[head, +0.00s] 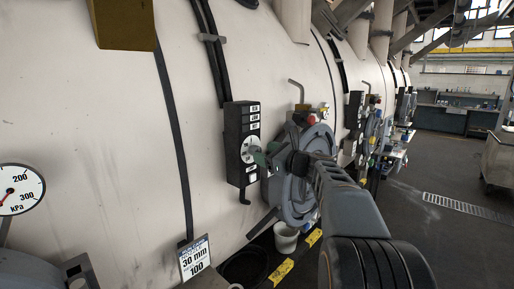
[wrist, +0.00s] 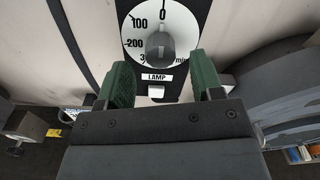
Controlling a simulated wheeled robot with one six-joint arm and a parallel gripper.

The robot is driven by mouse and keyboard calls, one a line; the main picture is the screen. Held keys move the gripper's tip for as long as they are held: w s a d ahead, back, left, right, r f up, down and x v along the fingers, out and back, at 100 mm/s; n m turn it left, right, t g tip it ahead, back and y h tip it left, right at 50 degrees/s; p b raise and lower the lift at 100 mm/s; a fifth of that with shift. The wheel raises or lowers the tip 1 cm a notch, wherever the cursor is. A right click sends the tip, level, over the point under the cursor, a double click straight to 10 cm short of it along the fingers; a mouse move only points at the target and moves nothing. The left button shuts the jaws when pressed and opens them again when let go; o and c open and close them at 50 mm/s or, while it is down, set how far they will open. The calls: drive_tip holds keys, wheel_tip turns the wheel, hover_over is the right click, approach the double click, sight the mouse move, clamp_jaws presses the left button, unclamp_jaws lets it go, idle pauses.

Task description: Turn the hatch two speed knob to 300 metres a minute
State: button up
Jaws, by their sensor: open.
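The speed dial is a white disc on a black control box (head: 240,135). In the wrist view the dial (wrist: 133,30) reads 0 at top, then 100, 200 and a partly covered 3-number down its left side. Its grey knob (wrist: 160,46) stands at the centre and seems to point up near 0. My gripper (wrist: 160,62) is open, its green fingers apart below and to either side of the knob, not closed on it. In the head view my gripper (head: 262,157) is close in front of the dial, partly covering it. I cannot read which hatch the box belongs to.
A LAMP label (wrist: 157,77) and white switch (wrist: 156,91) sit just under the dial. A round grey hatch (head: 296,200) is right of the box. A pressure gauge (head: 20,190) and a 30 mm sign (head: 195,258) are at left. A bucket (head: 286,238) stands below.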

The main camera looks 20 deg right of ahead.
sight(259, 151)
drive_tip(key=shift+p+x, duration=0.4)
drive_tip(key=shift+x, duration=1.55)
drive_tip(key=c, duration=0.9)
